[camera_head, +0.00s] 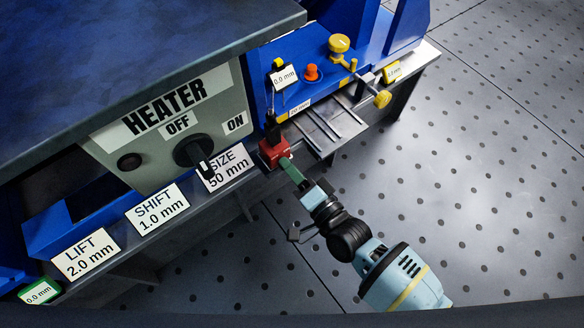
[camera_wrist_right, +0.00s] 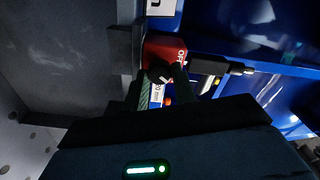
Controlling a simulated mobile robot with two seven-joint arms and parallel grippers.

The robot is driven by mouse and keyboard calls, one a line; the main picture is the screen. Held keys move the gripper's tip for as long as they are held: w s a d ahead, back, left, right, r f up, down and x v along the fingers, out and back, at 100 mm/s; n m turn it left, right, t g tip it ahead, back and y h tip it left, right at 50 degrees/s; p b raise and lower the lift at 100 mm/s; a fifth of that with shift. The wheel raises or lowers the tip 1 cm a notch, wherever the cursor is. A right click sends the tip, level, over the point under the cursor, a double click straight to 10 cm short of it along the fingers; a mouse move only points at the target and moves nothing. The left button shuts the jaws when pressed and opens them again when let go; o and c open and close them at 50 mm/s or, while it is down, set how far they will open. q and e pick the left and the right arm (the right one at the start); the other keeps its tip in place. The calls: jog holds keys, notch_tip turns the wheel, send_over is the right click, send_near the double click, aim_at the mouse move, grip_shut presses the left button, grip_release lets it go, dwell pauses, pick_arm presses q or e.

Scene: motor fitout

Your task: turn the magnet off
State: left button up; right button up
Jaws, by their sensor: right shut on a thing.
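The magnet is a small red block (camera_head: 273,150) at the front edge of the blue machine, just right of the heater panel. In the right wrist view the red block (camera_wrist_right: 168,48) shows with the letters "OF" partly visible on its face. My right gripper (camera_head: 287,164) reaches it from the lower right, and its green fingers are at the block's near side. In the right wrist view the fingers (camera_wrist_right: 162,82) are closed around a small dark round knob (camera_wrist_right: 160,74) on the block's face. The fingers hide part of the knob, so its turn position is unclear. My left gripper is not in view.
A gauge reading 0.0 mm (camera_head: 283,78) stands above the magnet. The heater panel (camera_head: 150,150) with its black switch (camera_head: 194,151) is close on the left. Slotted rails (camera_head: 330,122) lie to the right. Open dotted floor (camera_head: 460,180) lies beyond my right arm.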

jog(key=shift+m, duration=0.6)
jog(key=o, duration=1)
jog(key=p+v, duration=0.2)
jog(key=v, duration=0.6)
